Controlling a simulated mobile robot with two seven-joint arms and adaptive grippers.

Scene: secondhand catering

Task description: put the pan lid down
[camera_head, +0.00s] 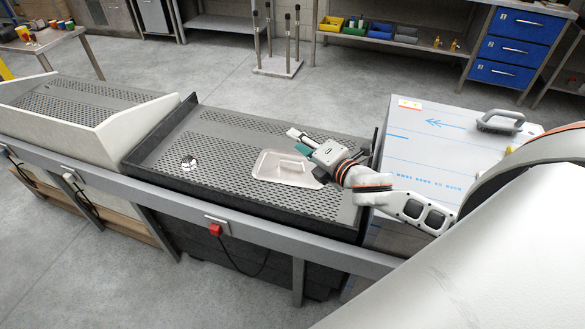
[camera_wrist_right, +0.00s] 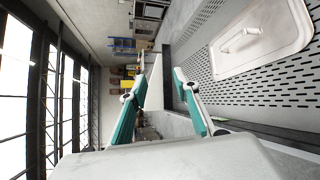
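The pan lid (camera_head: 284,169) is a pale rectangular plate with a raised rim and a bar handle. It lies flat on the grey perforated work surface (camera_head: 215,178). In the right wrist view the lid (camera_wrist_right: 283,50) is at the upper right, its handle uncovered. My right gripper (camera_head: 297,141) is above the surface, beside the far right part of the lid and apart from its handle. In the wrist view its two teal fingers (camera_wrist_right: 159,77) are spread with nothing between them. My left gripper is not in view.
A small shiny metal object (camera_head: 189,162) lies on the perforated surface left of the lid. A white panel with blue print (camera_head: 425,150) adjoins at the right, bearing a grey handled tool (camera_head: 498,123). A pale-walled tray section (camera_head: 95,140) is at the left.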

